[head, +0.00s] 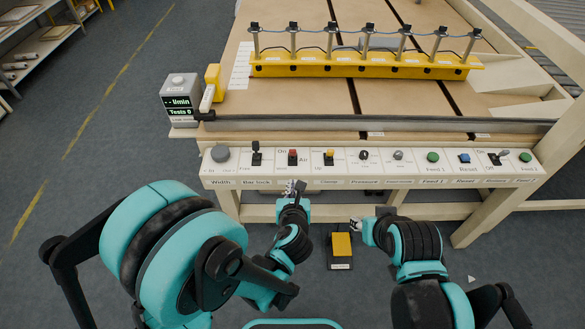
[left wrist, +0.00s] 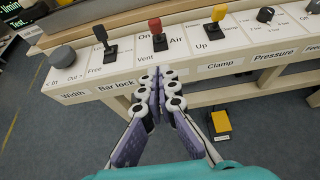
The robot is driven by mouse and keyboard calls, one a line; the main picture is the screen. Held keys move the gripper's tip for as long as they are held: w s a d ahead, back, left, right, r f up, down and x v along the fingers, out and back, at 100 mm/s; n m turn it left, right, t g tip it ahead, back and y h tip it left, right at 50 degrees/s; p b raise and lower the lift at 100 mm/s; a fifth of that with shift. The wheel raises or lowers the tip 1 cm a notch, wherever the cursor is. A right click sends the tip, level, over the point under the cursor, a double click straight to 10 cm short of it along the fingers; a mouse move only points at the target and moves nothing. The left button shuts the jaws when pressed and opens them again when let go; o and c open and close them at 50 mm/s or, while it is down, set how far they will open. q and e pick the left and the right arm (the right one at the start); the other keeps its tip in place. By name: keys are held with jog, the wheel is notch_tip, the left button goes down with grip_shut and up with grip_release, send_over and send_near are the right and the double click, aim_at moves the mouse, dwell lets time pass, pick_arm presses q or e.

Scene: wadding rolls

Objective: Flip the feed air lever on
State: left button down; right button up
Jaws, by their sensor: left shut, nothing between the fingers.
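The air lever, with a red knob (head: 293,156), is on the white control panel between "On" above and "Vent" below, beside the word "Air". It also shows in the left wrist view (left wrist: 155,26), where its knob rises from a dark base; I cannot tell for sure which way it is thrown. My left gripper (head: 295,187) is shut and empty, just in front of and below the panel edge, apart from the lever. In the left wrist view its fingertips (left wrist: 157,78) are together below the lever. My right gripper (head: 356,225) is low, away from the panel; its fingers are too small to read.
The black bar lock lever (head: 256,155) and yellow clamp lever (head: 329,157) flank the air lever closely. Knobs and buttons fill the right of the panel (head: 413,169). A yellow pedal (head: 341,245) stands on the floor. A yellow bar with posts (head: 365,65) lies on the table.

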pick_arm(q)
jog(key=b, duration=0.3)
send_near(293, 156)
notch_tip(293, 156, down, 4)
jog(key=w, duration=0.2)
jog(key=w+r, duration=0.1)
jog(key=w+b, duration=0.1)
jog(key=w, duration=0.1)
jog(key=shift+r, duration=0.4)
